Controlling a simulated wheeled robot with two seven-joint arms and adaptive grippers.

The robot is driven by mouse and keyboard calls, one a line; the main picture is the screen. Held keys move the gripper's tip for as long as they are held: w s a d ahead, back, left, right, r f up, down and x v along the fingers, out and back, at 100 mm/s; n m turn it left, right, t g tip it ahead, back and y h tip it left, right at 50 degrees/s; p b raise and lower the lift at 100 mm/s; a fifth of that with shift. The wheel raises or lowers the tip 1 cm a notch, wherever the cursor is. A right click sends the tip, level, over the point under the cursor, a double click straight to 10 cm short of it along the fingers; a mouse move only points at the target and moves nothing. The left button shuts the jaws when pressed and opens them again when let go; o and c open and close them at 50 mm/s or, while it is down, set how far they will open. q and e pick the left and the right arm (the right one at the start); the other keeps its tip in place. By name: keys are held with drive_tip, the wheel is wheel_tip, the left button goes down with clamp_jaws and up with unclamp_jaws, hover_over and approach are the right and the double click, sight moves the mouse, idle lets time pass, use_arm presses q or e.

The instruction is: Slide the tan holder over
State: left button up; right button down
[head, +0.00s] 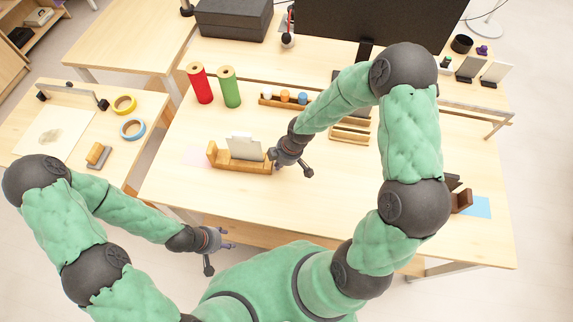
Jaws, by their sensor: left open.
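The tan holder (226,164) is a long wooden rack with raised ends, standing on the main table left of centre. Pale card-like pieces (245,147) stand upright in it. A pale pink patch (197,155) lies on the table at its left end. My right gripper (292,170) is at the holder's right end with its fingers spread; I cannot tell whether a finger touches the holder. My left gripper (220,256) is open and empty in front of the table's near edge, away from the holder.
Red (200,84) and green (229,88) rolls stand behind the holder. A rack with small bottles (285,98) is further back. A dark brown holder (461,200) sits by a blue patch (480,208) at right. The table left of the pink patch is clear.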

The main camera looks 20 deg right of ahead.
sight(223, 156)
use_arm(q)
drive_tip(key=shift+f, duration=0.1)
use_arm(e)
drive_tip(key=shift+w+a, duration=0.1)
drive_tip(key=shift+a, duration=0.1)
drive_tip(key=w+a+b, duration=0.1)
drive_tip(key=w+a, duration=0.2)
drive_tip(key=a, duration=0.2)
drive_tip(key=w+a+b, duration=0.1)
drive_tip(key=w+a, duration=0.3)
drive_tip(key=a, duration=0.1)
drive_tip(key=w+a+b, duration=0.1)
drive_tip(key=w+a, duration=0.2)
drive_tip(key=a, duration=0.3)
drive_tip(key=shift+w+a, duration=0.1)
drive_tip(key=shift+w, duration=0.1)
use_arm(q)
wheel_tip(223, 156, down, 3)
drive_tip(key=shift+f, duration=0.1)
